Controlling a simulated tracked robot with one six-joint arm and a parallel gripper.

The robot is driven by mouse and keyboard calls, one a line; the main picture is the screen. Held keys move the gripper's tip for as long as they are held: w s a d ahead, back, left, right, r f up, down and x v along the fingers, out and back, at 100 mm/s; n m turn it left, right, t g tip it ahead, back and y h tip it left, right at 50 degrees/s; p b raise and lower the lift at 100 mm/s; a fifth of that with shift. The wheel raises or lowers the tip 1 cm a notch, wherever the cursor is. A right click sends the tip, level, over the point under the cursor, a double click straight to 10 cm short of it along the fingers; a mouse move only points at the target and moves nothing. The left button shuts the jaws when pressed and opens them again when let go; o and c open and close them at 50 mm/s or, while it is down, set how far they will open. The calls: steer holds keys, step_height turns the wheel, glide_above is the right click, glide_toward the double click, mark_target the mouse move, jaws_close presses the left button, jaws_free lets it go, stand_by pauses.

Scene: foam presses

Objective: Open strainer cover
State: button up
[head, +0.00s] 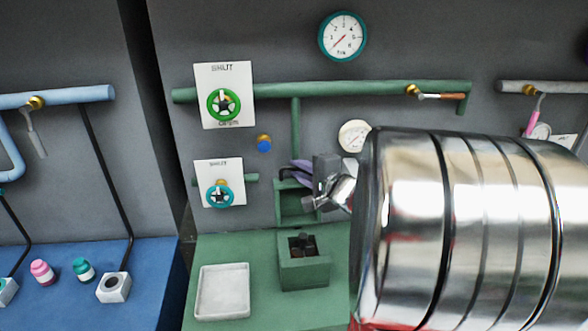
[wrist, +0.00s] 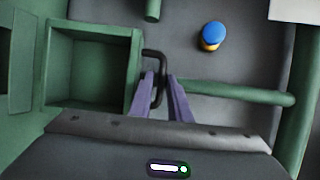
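My gripper (head: 290,171) is at the top of the box. In the wrist view its purple fingers (wrist: 161,78) are close together, one on each side of the handle; whether they press on it is unclear.
A green pipe (head: 296,125) runs down toward the box. A blue knob (head: 264,144) is left of it. Below are a green block (head: 305,274) with a dark recess and a pale tray (head: 222,291). My arm hides much of the right side.

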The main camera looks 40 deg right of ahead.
jaws_close()
stand_by(0.4)
steer(key=shift+s, duration=0.1)
